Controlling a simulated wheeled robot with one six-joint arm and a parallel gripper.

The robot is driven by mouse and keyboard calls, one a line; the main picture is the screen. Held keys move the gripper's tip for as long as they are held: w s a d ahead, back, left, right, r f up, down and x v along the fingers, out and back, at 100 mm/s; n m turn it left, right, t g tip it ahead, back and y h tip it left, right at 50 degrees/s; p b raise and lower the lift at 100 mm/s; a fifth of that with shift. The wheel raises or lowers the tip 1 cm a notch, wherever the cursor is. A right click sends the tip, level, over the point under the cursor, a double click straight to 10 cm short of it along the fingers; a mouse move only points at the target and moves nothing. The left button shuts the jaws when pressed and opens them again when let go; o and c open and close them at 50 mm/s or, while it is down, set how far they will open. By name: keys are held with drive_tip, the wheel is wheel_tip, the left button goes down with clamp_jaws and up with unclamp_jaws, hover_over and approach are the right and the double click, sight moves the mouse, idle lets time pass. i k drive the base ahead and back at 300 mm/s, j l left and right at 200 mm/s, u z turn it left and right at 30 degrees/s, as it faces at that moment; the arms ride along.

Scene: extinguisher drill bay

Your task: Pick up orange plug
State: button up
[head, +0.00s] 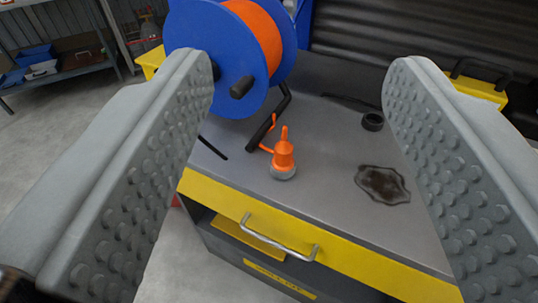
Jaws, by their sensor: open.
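The orange plug (284,156) stands upright on the grey top of a yellow-edged cabinet, near its front edge. It has a thin tip on top and a grey round base. A short orange cable runs from its left side toward the reel stand. My gripper (301,90) is open and empty, with a studded grey finger at each side of the view. The plug shows between the fingers, farther off than they are, a little left of the gap's middle. Nothing hides the plug.
A blue reel (220,50) with orange cable stands on a black frame (270,122) just behind and left of the plug. A black ring (373,121) and a dark stain (382,184) lie to the right. A metal drawer handle (279,237) juts from the front.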

sight(282, 160)
drive_tip(key=i+l, duration=0.1)
drive_tip(key=l, duration=0.4)
drive_tip(key=i+l+u, duration=0.1)
drive_tip(key=l, duration=0.95)
drive_tip(key=i+u, duration=0.05)
